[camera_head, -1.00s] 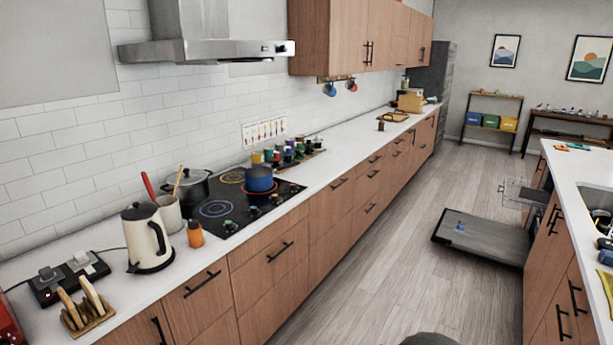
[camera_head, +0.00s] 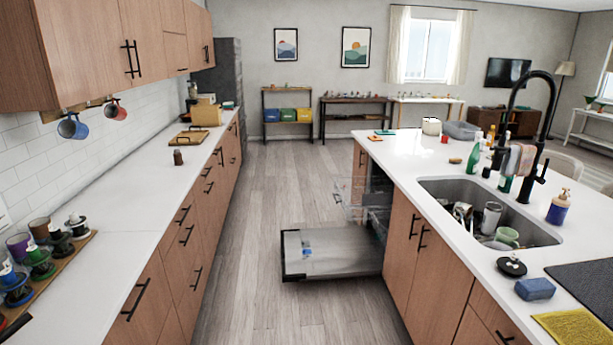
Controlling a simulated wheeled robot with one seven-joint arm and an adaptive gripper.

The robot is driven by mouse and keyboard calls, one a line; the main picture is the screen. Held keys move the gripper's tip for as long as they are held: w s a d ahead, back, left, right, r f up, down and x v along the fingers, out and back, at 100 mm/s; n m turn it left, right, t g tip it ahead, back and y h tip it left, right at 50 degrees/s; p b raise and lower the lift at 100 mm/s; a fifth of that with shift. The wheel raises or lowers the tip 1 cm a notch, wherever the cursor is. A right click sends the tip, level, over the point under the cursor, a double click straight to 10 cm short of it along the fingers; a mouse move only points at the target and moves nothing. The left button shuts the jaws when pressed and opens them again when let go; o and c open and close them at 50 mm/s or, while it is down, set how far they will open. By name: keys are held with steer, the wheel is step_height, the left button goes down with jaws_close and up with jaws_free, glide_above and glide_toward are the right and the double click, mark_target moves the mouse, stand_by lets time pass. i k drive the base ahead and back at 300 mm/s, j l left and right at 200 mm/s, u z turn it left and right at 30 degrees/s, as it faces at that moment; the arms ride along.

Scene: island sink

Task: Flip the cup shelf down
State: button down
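A dishwasher stands open in the island at the middle of the view. Its door (camera_head: 335,254) is folded down flat just above the floor, with a small blue item (camera_head: 306,249) on it. A wire rack (camera_head: 351,192) sticks out from the upper part of the dishwasher opening (camera_head: 378,203). I cannot make out a separate cup shelf at this distance; the inside is dark and partly hidden by the island's side. My gripper is not in view.
The lowered door blocks much of the aisle's right side. A sink (camera_head: 490,215) with a black faucet (camera_head: 540,120) is set in the island.

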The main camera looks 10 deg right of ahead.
mark_target(381, 198)
steer(key=i+z, duration=0.2)
steer(key=i, duration=0.3)
steer(key=i+j+z, duration=0.2)
steer(key=i, duration=0.35)
steer(key=i+j+z, duration=0.2)
steer(key=i, duration=0.3)
steer(key=i+j+z, duration=0.2)
steer(key=i, duration=0.3)
steer(key=i+j+z, duration=0.45)
steer(key=j, duration=0.15)
steer(key=i+j+z, duration=0.45)
steer(key=j, duration=0.25)
steer(key=j+z, duration=0.25)
steer(key=i+j+z, duration=0.2)
steer(key=j, duration=0.35)
steer(key=j+z, duration=0.25)
steer(key=j, duration=0.15)
steer(key=k, duration=0.05)
